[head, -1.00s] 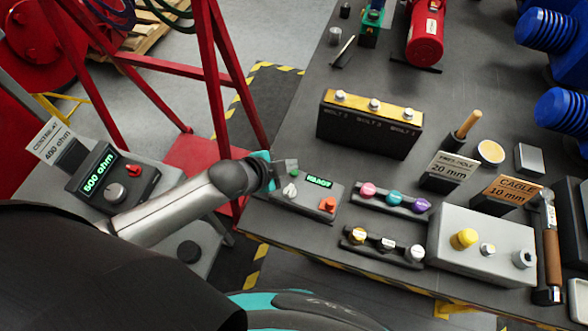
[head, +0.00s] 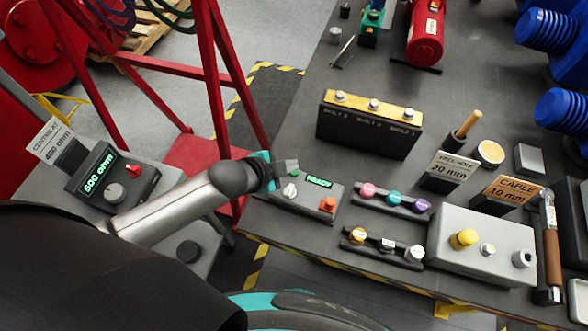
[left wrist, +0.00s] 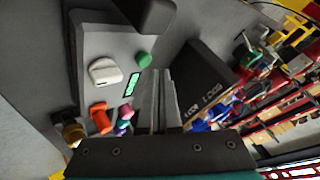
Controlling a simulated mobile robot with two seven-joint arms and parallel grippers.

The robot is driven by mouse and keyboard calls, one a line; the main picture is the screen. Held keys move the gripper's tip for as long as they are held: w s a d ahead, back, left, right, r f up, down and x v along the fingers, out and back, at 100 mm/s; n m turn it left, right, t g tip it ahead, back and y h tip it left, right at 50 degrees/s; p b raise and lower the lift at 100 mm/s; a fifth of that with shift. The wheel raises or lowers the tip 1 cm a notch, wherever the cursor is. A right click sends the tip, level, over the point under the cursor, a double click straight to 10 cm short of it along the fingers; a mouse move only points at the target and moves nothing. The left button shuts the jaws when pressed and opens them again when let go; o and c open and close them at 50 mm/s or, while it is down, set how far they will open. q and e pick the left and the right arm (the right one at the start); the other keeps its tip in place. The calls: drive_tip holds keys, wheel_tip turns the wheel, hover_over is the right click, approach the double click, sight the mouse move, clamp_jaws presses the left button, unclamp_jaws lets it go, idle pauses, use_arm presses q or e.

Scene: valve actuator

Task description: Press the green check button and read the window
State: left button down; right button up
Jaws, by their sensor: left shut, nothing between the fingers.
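A grey control box (head: 305,203) sits at the table's near left edge. On it are a green button (head: 295,173), a lit window (head: 319,182) that appears to read "READY", a white knob (head: 290,190) and an orange button (head: 328,204). My left gripper (head: 291,166) is shut and empty, its tips right beside the green button. The left wrist view shows the green button (left wrist: 144,60) and the window (left wrist: 131,85) just left of the shut fingers (left wrist: 159,75). I cannot tell whether they touch the button. My right gripper is out of view.
A black block with bolts (head: 368,125) stands behind the box. Rows of coloured knobs (head: 394,197) lie to its right, beside a grey box with a yellow knob (head: 482,248). A red frame (head: 205,80) stands left of the table. A meter (head: 100,180) reads 600 ohm.

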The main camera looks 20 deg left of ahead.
use_arm(q)
drive_tip(key=shift+f, duration=0.15)
idle(0.3)
drive_tip(key=shift+f, duration=0.3)
drive_tip(key=shift+f+b, duration=0.35)
drive_tip(key=shift+f, duration=0.15)
idle(0.7)
drive_tip(key=shift+r, duration=0.15)
drive_tip(key=shift+r+p, duration=0.75)
drive_tip(key=shift+p, duration=0.3)
drive_tip(key=shift+r, duration=0.1)
wheel_tip(320, 180, up, 5)
drive_tip(key=p, duration=0.5)
